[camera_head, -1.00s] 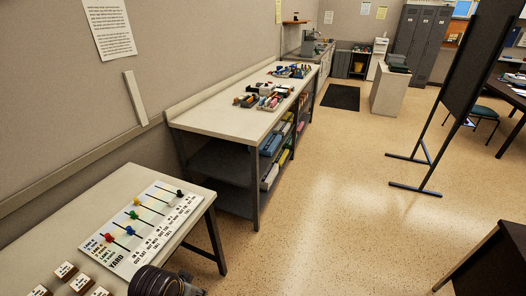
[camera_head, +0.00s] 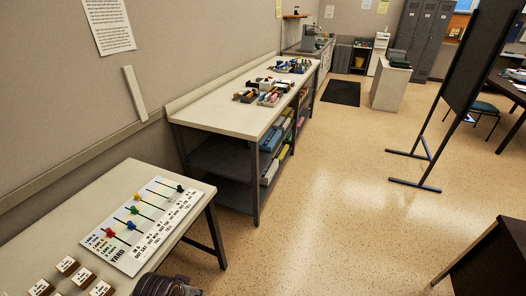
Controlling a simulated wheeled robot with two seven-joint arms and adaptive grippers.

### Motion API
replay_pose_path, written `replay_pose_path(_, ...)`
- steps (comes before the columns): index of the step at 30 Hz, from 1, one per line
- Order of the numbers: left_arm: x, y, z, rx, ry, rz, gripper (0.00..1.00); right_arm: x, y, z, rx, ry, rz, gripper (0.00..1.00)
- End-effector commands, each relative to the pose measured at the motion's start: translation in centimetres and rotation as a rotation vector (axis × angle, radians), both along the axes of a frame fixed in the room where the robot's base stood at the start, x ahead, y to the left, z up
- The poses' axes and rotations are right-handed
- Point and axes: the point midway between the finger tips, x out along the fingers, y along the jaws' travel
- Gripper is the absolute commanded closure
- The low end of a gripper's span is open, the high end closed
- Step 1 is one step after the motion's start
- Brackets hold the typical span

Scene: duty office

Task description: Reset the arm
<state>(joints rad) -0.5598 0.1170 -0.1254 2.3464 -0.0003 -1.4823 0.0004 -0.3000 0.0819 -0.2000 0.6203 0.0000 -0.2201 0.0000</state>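A dark part of my own arm (camera_head: 170,286) shows at the bottom edge, just in front of the near table. Its fingertips are not in view, and no other gripper shows. On the near table (camera_head: 150,178) lies a white board marked YARD (camera_head: 150,226), with black slider rods and a red knob (camera_head: 110,232), a blue knob (camera_head: 131,226), a green knob (camera_head: 134,210), a yellow knob (camera_head: 137,197) and a black knob (camera_head: 179,188).
Several small labelled wooden blocks (camera_head: 67,265) stand at the table's near left. A long workbench (camera_head: 215,115) with trays of items runs along the left wall. A dark board on a stand (camera_head: 470,70) stands at right. A dark desk edge (camera_head: 490,262) is at lower right. The middle floor (camera_head: 330,190) is clear.

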Motion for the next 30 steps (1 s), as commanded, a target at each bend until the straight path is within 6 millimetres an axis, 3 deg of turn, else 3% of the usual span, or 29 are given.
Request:
replay_pose_path(5,0.4,-0.1,-3.4,0.001,0.014,-0.002,0.61,0.0,0.0,0.0,-0.001,0.0,0.0,0.6)
replay_pose_path(14,0.6,-0.2,-11.3,0.002,0.04,-0.007,0.61,0.0,0.0,0.0,0.0,0.0,0.0,0.6)
replay_pose_path(30,-2.4,0.1,-24.9,0.006,0.086,-0.014,0.61,0.0,0.4,0.0,0.004,0.0,-0.002,0.6)
